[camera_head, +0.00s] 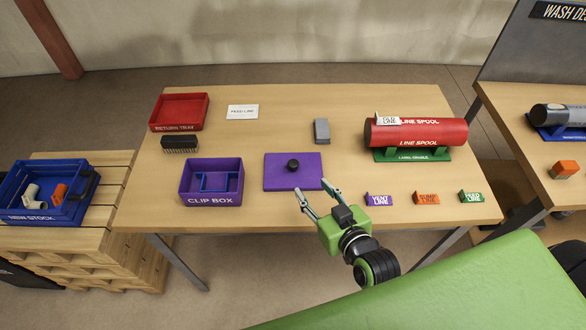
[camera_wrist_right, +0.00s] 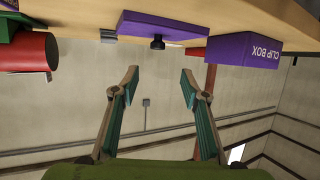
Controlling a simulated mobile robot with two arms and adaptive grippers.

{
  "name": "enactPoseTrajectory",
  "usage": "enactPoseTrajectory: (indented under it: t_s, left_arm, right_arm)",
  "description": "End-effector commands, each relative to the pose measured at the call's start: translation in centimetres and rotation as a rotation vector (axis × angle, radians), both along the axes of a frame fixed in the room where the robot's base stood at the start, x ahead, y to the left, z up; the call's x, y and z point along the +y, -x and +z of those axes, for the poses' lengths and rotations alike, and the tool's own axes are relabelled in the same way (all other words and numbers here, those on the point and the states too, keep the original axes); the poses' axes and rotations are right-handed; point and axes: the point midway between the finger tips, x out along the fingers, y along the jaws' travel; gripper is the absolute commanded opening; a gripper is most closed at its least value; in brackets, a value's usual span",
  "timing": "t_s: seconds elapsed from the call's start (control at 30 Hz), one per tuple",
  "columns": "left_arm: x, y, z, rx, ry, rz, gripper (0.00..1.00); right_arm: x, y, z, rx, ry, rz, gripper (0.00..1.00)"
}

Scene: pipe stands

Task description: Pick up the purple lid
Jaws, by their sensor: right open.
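The purple lid (camera_head: 278,178) is a flat square plate with a black knob (camera_head: 293,165) on top. It lies flat on the table, just right of the purple clip box (camera_head: 212,198). My right gripper (camera_head: 314,195) is open and empty near the lid's front right corner, apart from the knob. In the right wrist view the picture is upside down: the lid (camera_wrist_right: 165,29) and its knob (camera_wrist_right: 157,42) show beyond the open fingers (camera_wrist_right: 158,80), with the clip box (camera_wrist_right: 235,47) beside them. My left gripper is not in view.
The clip box stands open with a blue frame-like item inside. A red line spool (camera_head: 418,132) lies on a green cradle at the right. A red return tray (camera_head: 179,110) stands back left.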

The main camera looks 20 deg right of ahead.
Motion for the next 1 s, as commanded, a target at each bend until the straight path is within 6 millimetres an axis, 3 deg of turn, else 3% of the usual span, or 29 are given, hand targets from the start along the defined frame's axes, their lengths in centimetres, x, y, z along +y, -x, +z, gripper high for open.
enactPoseTrajectory:
  t_s: [0.4,0.67,1.0]
  left_arm:
    - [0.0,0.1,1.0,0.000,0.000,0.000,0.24]
    - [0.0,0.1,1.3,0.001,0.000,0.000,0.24]
    - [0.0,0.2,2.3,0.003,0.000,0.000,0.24]
  right_arm:
    - [0.7,-6.8,-2.1,-0.008,-0.002,-0.002,0.41]
    - [0.8,-8.4,-2.9,-0.006,0.000,-0.001,0.41]
    - [0.8,-12.1,-4.5,-0.006,0.000,-0.001,0.41]
